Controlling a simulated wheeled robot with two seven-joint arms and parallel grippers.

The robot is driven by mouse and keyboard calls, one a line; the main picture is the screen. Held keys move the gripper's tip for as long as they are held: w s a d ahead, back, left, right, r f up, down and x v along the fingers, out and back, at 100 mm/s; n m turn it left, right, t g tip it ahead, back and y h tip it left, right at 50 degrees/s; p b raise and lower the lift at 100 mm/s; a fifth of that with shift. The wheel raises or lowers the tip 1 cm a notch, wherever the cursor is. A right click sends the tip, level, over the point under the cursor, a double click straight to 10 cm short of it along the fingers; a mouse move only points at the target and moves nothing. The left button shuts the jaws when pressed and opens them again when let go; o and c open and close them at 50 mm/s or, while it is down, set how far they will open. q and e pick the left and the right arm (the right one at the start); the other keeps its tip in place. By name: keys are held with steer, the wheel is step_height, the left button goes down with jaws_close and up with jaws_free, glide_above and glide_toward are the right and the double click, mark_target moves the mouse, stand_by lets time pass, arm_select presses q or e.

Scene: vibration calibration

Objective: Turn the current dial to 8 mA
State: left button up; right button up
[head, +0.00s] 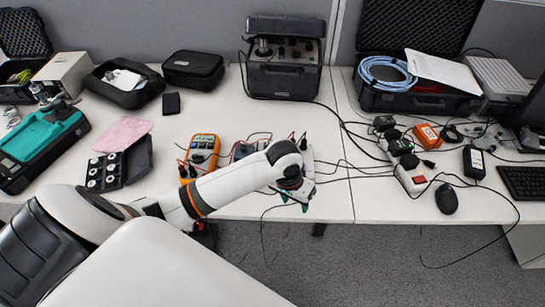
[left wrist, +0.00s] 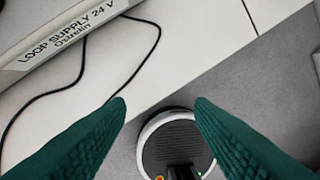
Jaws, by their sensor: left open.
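A box labelled "LOOP SUPPLY 24 V" (left wrist: 70,32) shows in the left wrist view at the upper left, only in part. In the head view its pale casing (head: 309,160) stands near the table's front edge, largely hidden behind my left arm. I cannot make out the current dial in either view. My left gripper (head: 294,202) is at the table's front edge, beside the box on its near side. In the left wrist view its two green fingers (left wrist: 160,106) are apart with nothing between them. My right gripper is not in view.
An orange multimeter (head: 201,155) lies left of my left forearm. Black cables (head: 345,165) run across the table to a power strip (head: 404,172) at the right. A black case (head: 284,75) stands at the back. The table's front edge is close below my gripper.

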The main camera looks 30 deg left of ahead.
arm_select(q)
steer(key=w+a+r+n+g+y, duration=0.2)
steer(key=w+a+r+n, duration=0.4)
steer(key=w+a+r, duration=0.45)
steer(key=a+f, duration=0.1)
steer(key=f, duration=0.2)
steer(key=s+a+f, duration=0.1)
steer(key=f, duration=0.3)
steer(key=a+f, duration=0.1)
steer(key=f, duration=0.3)
steer(key=shift+s, duration=0.2)
steer(key=shift+c, duration=0.6)
steer(key=shift+r, duration=0.15)
steer(key=c, duration=0.9)
